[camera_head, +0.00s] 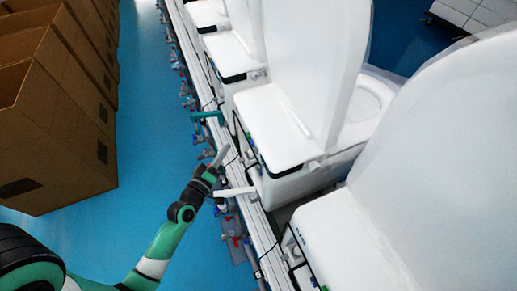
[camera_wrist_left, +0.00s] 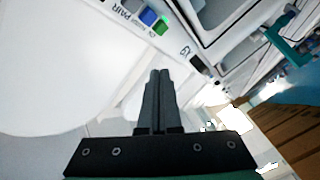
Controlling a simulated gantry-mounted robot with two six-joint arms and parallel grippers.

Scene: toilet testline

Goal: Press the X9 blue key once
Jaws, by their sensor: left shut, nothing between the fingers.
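In the left wrist view, a small blue key (camera_wrist_left: 148,17) sits on a white side panel next to a lit green key (camera_wrist_left: 161,25). Printed "PAIR" lettering is beside them, and an "X9" label (camera_wrist_left: 185,51) is on the same panel. My left gripper (camera_wrist_left: 159,76) has its two dark fingers together and holds nothing. Its tips appear below the keys in the picture, apart from them. In the head view my left gripper (camera_head: 221,154) is by the line's rail, left of the white toilets; the blue key cannot be made out there. My right gripper is not in view.
White toilets (camera_head: 278,125) with raised lids stand in a row along a rail (camera_head: 259,222) with valves and hoses. A teal handle (camera_head: 207,116) juts out beyond my left gripper. Brown cartons (camera_head: 62,125) stand at left. Blue floor (camera_head: 150,110) between is clear.

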